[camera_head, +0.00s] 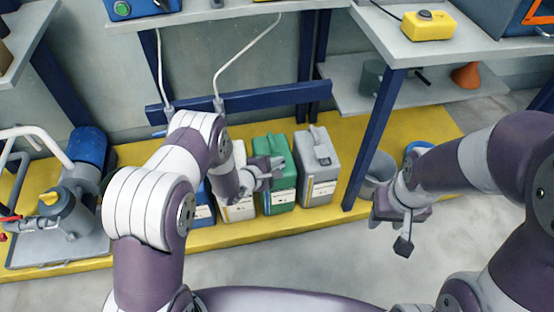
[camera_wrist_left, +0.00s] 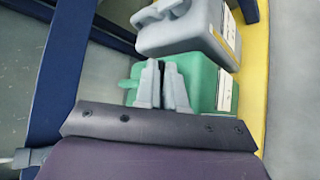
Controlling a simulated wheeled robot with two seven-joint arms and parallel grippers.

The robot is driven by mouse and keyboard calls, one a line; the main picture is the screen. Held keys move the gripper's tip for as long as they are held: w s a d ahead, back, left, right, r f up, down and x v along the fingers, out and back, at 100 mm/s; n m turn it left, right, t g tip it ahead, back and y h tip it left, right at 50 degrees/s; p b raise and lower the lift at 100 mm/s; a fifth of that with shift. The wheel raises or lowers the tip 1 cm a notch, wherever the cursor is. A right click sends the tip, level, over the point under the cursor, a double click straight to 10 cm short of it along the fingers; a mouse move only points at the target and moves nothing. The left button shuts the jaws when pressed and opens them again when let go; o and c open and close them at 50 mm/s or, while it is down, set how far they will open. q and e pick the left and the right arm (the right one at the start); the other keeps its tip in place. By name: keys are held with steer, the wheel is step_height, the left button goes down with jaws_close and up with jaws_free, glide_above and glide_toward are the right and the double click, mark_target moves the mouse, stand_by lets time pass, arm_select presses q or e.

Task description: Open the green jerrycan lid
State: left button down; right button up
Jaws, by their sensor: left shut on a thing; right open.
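The green jerrycan (camera_head: 279,190) stands upright in a row of jerrycans on the yellow platform. My left gripper (camera_head: 277,166) is over its top, shut on its lid, which the fingers hide. In the left wrist view the two grey fingers (camera_wrist_left: 163,86) are close together in front of the green jerrycan (camera_wrist_left: 207,84). I cannot tell whether the lid is raised. My right gripper (camera_head: 404,232) is open and empty, held over the floor at the right, away from the jerrycans.
A grey jerrycan (camera_head: 317,167) stands just right of the green one; a white one (camera_head: 239,210) and a blue one (camera_head: 203,212) stand to its left. A blue rack post (camera_head: 372,145) rises at the right. A shelf (camera_head: 230,12) overhangs behind. The front floor is clear.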

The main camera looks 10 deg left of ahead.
arm_select(q)
steer(key=shift+w+r+g+p, duration=0.15)
steer(key=shift+r+g+p, duration=0.1)
steer(key=shift+g+p, duration=0.2)
steer(key=c, duration=1.2)
jaws_free()
steer(key=shift+c, duration=0.2)
steer(key=p+v, duration=0.5)
steer(key=v, duration=0.7)
steer(key=shift+s+a+p, duration=0.2)
steer(key=shift+s+p, duration=0.1)
steer(key=shift+p, duration=0.1)
